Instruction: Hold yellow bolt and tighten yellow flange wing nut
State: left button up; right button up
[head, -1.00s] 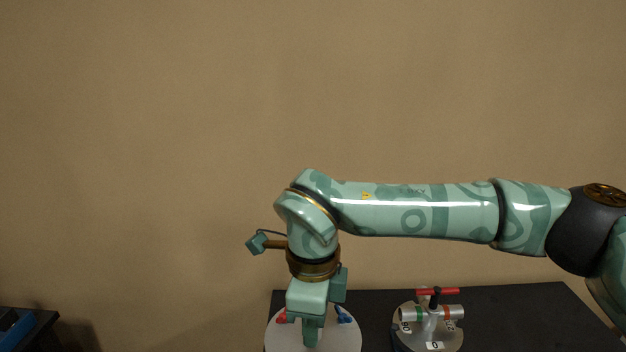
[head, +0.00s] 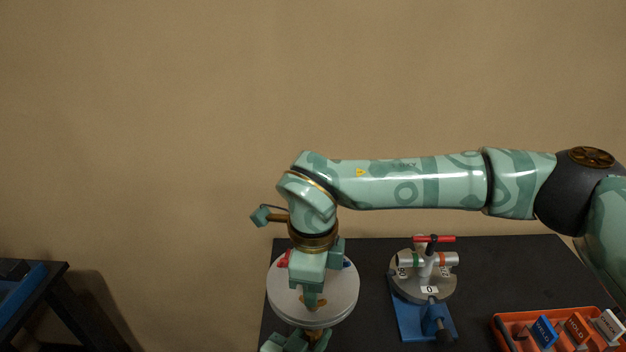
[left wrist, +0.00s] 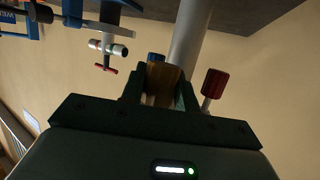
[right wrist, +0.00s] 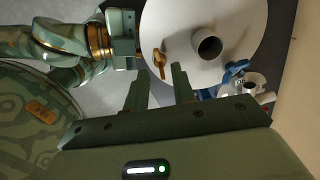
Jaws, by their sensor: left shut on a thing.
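A round grey plate (head: 340,300) stands at the front left of the black table. The yellow wing nut (right wrist: 159,62) is on its top face, near the rim, in the right wrist view. My left gripper (left wrist: 160,88) is under the plate, shut on the yellow bolt (left wrist: 163,78); it shows partly at the bottom of the head view (head: 292,342). My right gripper (right wrist: 160,78) points down at the plate, its fingers apart with nothing between them. It stands just short of the yellow wing nut. In the head view the right gripper (head: 311,300) partly covers the wing nut.
A red wing nut (head: 284,259) and a blue wing nut (right wrist: 235,70) are also on the plate, beside a central tube (right wrist: 208,45). A valve-like fixture (head: 425,275) on a blue stand is to the right. An orange bin (head: 505,335) sits at the front right.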

jog(key=shift+f, duration=0.95)
grip_shut()
